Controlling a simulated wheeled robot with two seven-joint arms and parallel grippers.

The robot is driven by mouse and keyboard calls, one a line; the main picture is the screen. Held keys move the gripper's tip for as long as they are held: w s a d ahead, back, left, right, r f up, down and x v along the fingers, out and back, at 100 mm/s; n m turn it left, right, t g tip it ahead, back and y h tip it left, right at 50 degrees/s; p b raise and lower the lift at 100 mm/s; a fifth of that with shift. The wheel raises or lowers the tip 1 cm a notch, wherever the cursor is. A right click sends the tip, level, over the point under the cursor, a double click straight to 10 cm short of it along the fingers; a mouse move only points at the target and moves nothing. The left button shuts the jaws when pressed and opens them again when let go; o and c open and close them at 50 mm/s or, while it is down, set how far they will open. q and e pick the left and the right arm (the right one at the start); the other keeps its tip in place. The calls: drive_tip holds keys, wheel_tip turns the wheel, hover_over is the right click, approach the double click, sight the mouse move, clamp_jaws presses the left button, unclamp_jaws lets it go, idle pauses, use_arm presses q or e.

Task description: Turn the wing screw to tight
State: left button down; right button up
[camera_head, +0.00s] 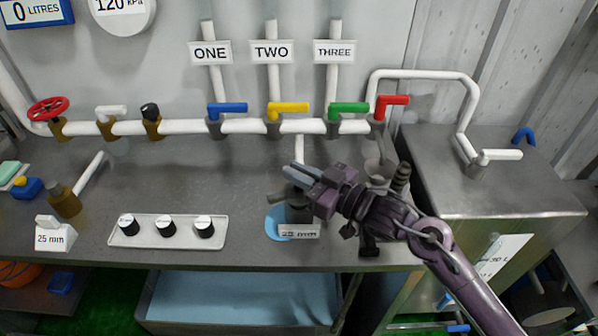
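My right gripper (293,171) reaches in from the lower right, its pale fingertips above the bench near a dark fitting (297,212) behind a white size label (299,232). The fingers look close together, and I cannot tell whether they hold anything. A grey-brown stub (279,199) sticks out to the left of the fitting, just below the fingertips. I cannot make out a wing screw for certain; the gripper covers part of this fitting. A blue disc (274,225) lies at the fitting's foot. My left gripper is not in view.
A white pipe (183,127) along the wall carries blue, yellow, green and red lever valves. A tray (150,238) with black-and-white knobs and a "25 mm" label (52,238) stand at left. A steel cabinet (460,195) stands right. The bench middle (190,180) is clear.

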clamp_jaws()
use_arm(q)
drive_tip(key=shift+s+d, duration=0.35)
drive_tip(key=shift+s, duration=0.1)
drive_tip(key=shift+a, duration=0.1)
use_arm(e)
drive_tip(key=m+t+h, duration=0.2)
drive_tip(key=shift+t+p, duration=0.3)
drive_tip(key=m+t+h, duration=0.3)
drive_tip(key=h, duration=0.1)
drive_tip(key=shift+m+h, duration=0.3)
drive_tip(key=shift+h, duration=0.1)
drive_tip(key=m+t+h, duration=0.1)
drive_tip(key=m+h, duration=0.1)
drive_tip(key=h, duration=0.1)
drive_tip(key=shift+r+p, duration=0.1)
drive_tip(key=shift+p, duration=0.25)
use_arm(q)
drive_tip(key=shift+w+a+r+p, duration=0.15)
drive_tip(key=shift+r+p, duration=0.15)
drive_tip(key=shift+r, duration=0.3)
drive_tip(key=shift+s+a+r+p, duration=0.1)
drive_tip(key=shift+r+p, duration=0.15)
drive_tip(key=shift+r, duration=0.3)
use_arm(e)
drive_tip(key=shift+m+t+h, duration=0.4)
drive_tip(key=shift+m+h, duration=0.7)
drive_tip(key=shift+h, duration=0.5)
